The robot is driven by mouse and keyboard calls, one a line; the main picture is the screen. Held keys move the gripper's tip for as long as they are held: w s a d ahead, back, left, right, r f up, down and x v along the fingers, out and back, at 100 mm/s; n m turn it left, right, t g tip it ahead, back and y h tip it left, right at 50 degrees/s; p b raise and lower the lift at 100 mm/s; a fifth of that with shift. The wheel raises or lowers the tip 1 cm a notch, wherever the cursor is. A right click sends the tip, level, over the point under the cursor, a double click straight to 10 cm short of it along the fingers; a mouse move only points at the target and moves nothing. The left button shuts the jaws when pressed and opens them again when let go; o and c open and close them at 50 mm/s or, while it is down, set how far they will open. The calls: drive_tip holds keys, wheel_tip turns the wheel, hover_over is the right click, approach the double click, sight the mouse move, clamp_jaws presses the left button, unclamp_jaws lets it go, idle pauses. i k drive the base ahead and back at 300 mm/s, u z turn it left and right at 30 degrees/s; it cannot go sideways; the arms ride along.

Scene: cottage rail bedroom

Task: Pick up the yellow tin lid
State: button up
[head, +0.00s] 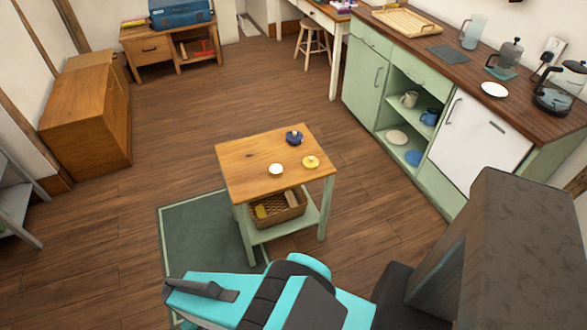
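The yellow tin lid (310,162) is small and round with a raised middle. It lies on the wooden top of a small green-legged table (245,160), near the right edge. A small white round thing (276,169) lies to its left, apart from it. A dark blue lidded pot or lid (294,137) is behind it. My teal and black arm shows at the bottom of the head view, in front of the table and well apart from the lid. Its left end, perhaps my gripper (205,291), shows no clear fingertips.
A wicker basket (277,210) with some items stands on the table's lower shelf. A green rug (200,235) lies under and left of the table. Green kitchen cabinets (365,85) line the right. A wooden chest (85,115) is at left. Floor around the table is mostly clear.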

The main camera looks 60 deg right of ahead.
sight(310, 163)
drive_tip(key=z, duration=0.25)
drive_tip(key=k, duration=0.15)
drive_tip(key=u, duration=1.6)
drive_tip(key=k, duration=1.95)
drive_tip(key=z, duration=0.4)
